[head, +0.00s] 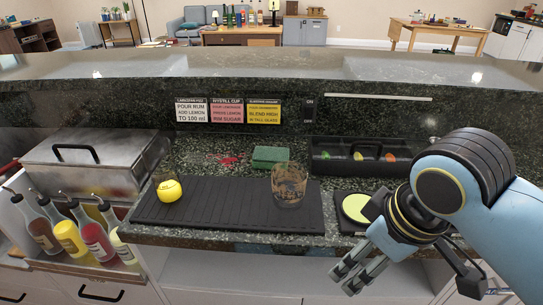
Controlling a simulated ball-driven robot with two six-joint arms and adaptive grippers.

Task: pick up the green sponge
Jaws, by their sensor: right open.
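The green sponge (270,157) is a dark green block. It lies on the granite counter at the back edge of the black ribbed mat, behind and slightly left of a patterned glass. My right gripper (352,276) is open and empty at the lower right, in front of the counter edge. It is well to the right of the sponge and nearer to me, with its fingers pointing down and left. My left gripper is not in view.
The glass (289,186) and a yellow ball-like item (168,190) stand on the black mat (228,200). A black condiment tray (340,162) sits right of the sponge. A steel box (92,160) and several bottles (68,236) are at left. A raised granite ledge runs behind.

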